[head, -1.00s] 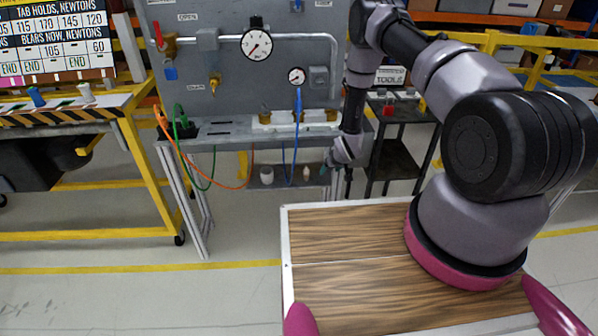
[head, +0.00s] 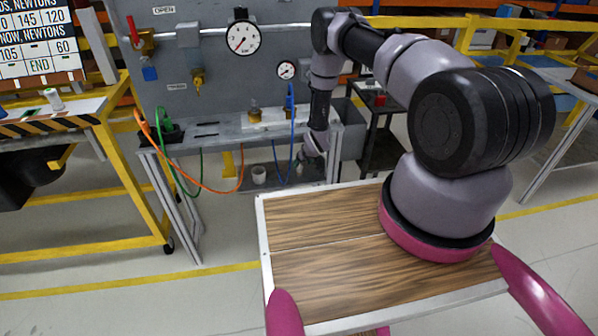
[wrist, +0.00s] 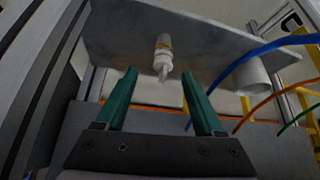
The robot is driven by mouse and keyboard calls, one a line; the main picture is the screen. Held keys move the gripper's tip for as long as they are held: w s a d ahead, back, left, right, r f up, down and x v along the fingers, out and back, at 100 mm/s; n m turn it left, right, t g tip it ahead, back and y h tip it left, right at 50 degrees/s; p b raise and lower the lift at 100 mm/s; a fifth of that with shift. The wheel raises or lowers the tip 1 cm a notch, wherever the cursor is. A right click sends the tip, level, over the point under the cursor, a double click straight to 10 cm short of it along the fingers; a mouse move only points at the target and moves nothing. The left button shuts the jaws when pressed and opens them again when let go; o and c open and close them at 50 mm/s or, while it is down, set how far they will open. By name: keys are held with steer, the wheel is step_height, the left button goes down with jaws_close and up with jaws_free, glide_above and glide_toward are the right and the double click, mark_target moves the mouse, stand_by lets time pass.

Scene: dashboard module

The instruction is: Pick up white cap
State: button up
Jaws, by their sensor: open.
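In the wrist view, a small white piece with a narrow tip and a yellowish band (wrist: 163,45) stands on the grey shelf (wrist: 115,30). A wider plain white cylinder (wrist: 251,76) stands to its right, and it also shows on the lower shelf in the head view (head: 259,175). I cannot tell for sure which one is the white cap. My gripper (wrist: 158,77) has two green fingers apart, with nothing held. The narrow tip shows between the fingertips, apart from both. In the head view my gripper (head: 301,162) is at the lower shelf, right of the cylinder, small and partly hidden.
Blue (head: 291,135), orange (head: 215,190) and green (head: 185,178) hoses hang by the workbench (head: 215,136). A grey panel (head: 205,60) with gauges and valves rises behind it. A yellow-framed table (head: 125,165) stands left; a dark cart (head: 385,150) stands right.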

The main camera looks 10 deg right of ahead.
mark_target(300, 166)
steer(key=x, duration=0.5)
steer(key=shift+w+a+f, duration=0.1)
steer(key=shift+a, duration=0.15)
jaws_close()
